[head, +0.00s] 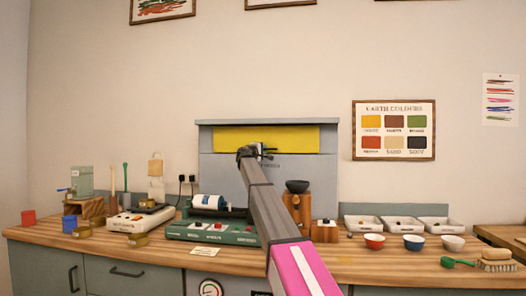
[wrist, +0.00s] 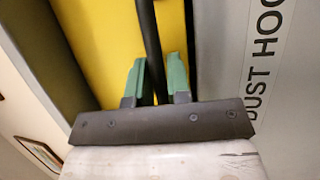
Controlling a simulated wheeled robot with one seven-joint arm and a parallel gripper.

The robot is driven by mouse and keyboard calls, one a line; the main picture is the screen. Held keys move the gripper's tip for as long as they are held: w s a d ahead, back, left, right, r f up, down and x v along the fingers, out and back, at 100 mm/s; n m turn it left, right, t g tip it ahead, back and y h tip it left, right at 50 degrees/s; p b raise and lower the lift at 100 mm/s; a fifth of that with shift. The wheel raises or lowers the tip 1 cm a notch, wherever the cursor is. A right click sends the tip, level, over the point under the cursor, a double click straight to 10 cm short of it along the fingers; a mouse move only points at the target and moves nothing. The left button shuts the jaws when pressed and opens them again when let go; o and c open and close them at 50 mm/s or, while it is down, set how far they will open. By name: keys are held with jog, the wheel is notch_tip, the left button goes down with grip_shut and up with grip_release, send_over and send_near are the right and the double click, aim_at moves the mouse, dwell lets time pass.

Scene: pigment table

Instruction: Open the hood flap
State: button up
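The grey dust hood (head: 225,172) is on the wall behind the bench, with a yellow panel (head: 290,138), seemingly its flap, across its upper part. In the wrist view the yellow flap (wrist: 112,45) lies behind a dark handle bar (wrist: 147,28), beside the grey face lettered "DUST HOO". In the head view my gripper (head: 257,151) is at the yellow panel's lower edge; my arm hides part of the hood's face. The flap looks closed or nearly so.
A white scale-like device (head: 139,220) stands left. The wall right of the hood is clear up to the colour chart (head: 394,130).

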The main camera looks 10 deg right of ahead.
grip_shut()
jog(key=shift+s, duration=0.1)
jog(key=shift+s+a+r+n+g+y, duration=0.55)
jog(key=shift+s+r+g+y, duration=0.6)
jog(key=shift+r, duration=1.3)
jog(key=shift+s+a+r+n+g+y, duration=0.55)
jog(key=shift+s+r+g, duration=1.1)
jog(key=shift+r, duration=0.8)
jog(key=shift+s+a+r+n+g+y, duration=0.5)
jog(key=shift+s+r+g+y, duration=0.55)
jog(key=shift+s+r, duration=1)
jog(key=shift+w+d+r, duration=0.1)
jog(key=shift+w+r, duration=0.3)
